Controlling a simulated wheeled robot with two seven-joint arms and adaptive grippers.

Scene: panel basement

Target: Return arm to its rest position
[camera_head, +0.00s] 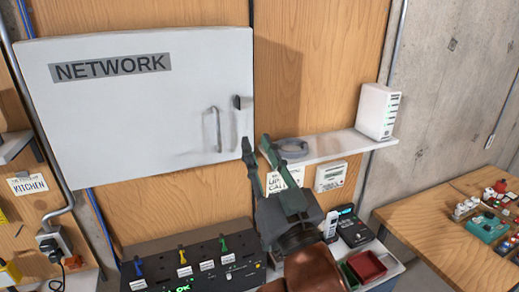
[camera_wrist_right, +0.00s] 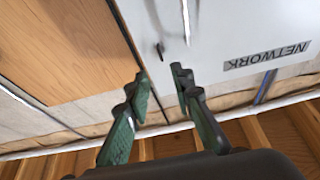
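My right gripper (camera_head: 254,150) is raised in the middle of the head view, in front of the wood panel and just right of the white NETWORK cabinet (camera_head: 120,120). Its two green fingers are spread apart with nothing between them. The right wrist view also shows the fingers (camera_wrist_right: 158,82) apart and empty, with the cabinet door (camera_wrist_right: 240,40) and its handle beyond. The cabinet door looks closed. My left gripper is in neither view.
Below are a black switch panel (camera_head: 200,264), a cordless phone (camera_head: 331,226) and a red bin (camera_head: 367,266). A wooden table (camera_head: 425,222) with small items stands right.

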